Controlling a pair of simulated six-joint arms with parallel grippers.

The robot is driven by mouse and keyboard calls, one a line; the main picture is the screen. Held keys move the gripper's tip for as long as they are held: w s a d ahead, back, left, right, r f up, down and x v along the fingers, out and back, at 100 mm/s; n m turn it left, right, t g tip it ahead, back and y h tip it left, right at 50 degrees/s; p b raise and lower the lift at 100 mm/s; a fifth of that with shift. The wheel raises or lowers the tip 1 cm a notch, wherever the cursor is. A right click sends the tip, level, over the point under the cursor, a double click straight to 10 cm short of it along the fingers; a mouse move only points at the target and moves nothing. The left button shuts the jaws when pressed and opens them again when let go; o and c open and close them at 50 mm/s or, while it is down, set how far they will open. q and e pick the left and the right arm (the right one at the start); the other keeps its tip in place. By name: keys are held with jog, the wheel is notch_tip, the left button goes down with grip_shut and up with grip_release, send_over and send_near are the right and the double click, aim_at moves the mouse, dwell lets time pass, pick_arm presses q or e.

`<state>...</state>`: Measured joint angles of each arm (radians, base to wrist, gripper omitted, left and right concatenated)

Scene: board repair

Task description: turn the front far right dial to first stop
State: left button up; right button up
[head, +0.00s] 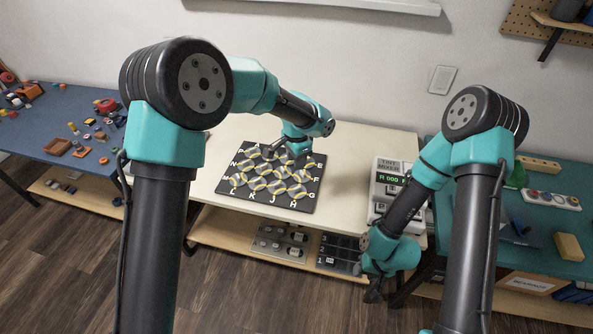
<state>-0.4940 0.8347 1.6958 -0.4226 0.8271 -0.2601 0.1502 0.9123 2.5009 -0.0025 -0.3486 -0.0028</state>
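A black board (224,196) lies on the cream table, with white letters around its edge and several round grey pieces with yellow curved stripes. A grey panel (262,247) with small knobs or switches sits on the lower shelf, too small to make out. Beside it is a dark panel (339,251) with numbered rows. I cannot tell for certain which part is the front far right dial. My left gripper (297,162) points down over the far right part of the board; its fingers are mostly hidden. My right gripper (374,295) hangs in front of the table's right front edge, away from the board.
A tint mixer box (387,166) with a green display stands at the table's right, partly behind my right arm. A blue bench (40,130) with small parts is on the left. A teal bench (555,225) with blocks is on the right.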

pick_arm(q)
notch_tip(320, 180, up, 4)
jog(key=shift+f, duration=0.15)
dwell(0.5)
